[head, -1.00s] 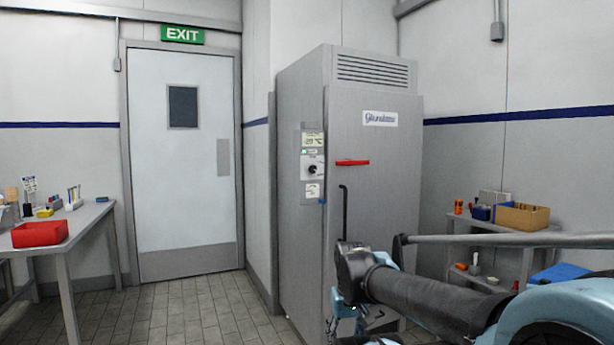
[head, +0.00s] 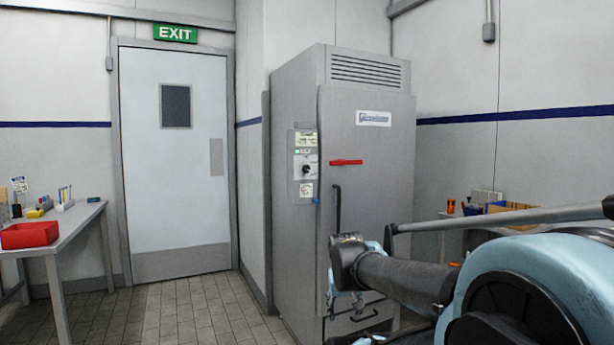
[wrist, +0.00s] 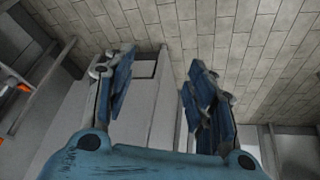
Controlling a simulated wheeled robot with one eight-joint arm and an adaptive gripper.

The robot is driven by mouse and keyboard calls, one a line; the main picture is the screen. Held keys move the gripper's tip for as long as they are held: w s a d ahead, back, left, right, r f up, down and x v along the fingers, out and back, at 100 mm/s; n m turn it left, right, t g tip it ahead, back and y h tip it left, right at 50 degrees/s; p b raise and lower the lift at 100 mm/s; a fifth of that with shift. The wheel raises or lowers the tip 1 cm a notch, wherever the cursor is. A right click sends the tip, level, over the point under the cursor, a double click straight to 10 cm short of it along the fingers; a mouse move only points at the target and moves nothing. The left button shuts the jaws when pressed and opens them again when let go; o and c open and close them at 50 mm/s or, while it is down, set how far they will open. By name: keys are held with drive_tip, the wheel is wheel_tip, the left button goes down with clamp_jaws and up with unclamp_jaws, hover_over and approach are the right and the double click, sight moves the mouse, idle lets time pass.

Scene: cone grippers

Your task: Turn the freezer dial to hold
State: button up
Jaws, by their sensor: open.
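The tall grey freezer (head: 365,210) stands against the wall right of the door. Its dial (head: 306,170) is a dark knob on a light control panel (head: 305,140) on the left side face, with a small display above and a label below. The dial's setting is too small to read. A red handle (head: 346,162) sits on the front. My gripper (head: 350,300) is low in front of the freezer, apart from the dial and partly hidden by my arm.
A table (head: 62,240) with a red bin (head: 29,235) stands at the left. A shelf with a yellow-brown box (head: 510,207) is at the right, partly behind my arm. The exit door (head: 178,150) is shut. The tiled floor (head: 190,310) before it is clear.

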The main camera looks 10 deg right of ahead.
sight(307, 171)
drive_tip(key=w+d+r+m+t, duration=0.1)
drive_tip(key=w+d+r+t, duration=0.2)
drive_tip(key=w+r+t, duration=0.75)
drive_tip(key=w+d+r+t, duration=0.4)
drive_tip(key=w+r, duration=1.1)
drive_tip(key=w, duration=0.5)
drive_tip(key=w+a+r+n+y, duration=0.2)
drive_tip(key=w+a+r, duration=0.1)
drive_tip(key=w, duration=0.3)
drive_tip(key=w+a+r+n+t+y, duration=0.1)
drive_tip(key=w+a+r+n+y, duration=0.1)
drive_tip(key=w, duration=0.4)
drive_tip(key=w+a+r+n+t+y, duration=0.1)
drive_tip(key=w+a+r+y, duration=0.2)
drive_tip(key=w+a+y, duration=0.1)
drive_tip(key=shift+w+a+r+n, duration=0.2)
drive_tip(key=shift+w+a, duration=0.2)
drive_tip(key=shift+w, duration=0.2)
drive_tip(key=shift+w+a+r+n, duration=0.1)
drive_tip(key=shift+w+a+n, duration=0.1)
drive_tip(key=shift+w+a, duration=0.25)
drive_tip(key=shift+w+d, duration=0.1)
drive_tip(key=c, duration=1.1)
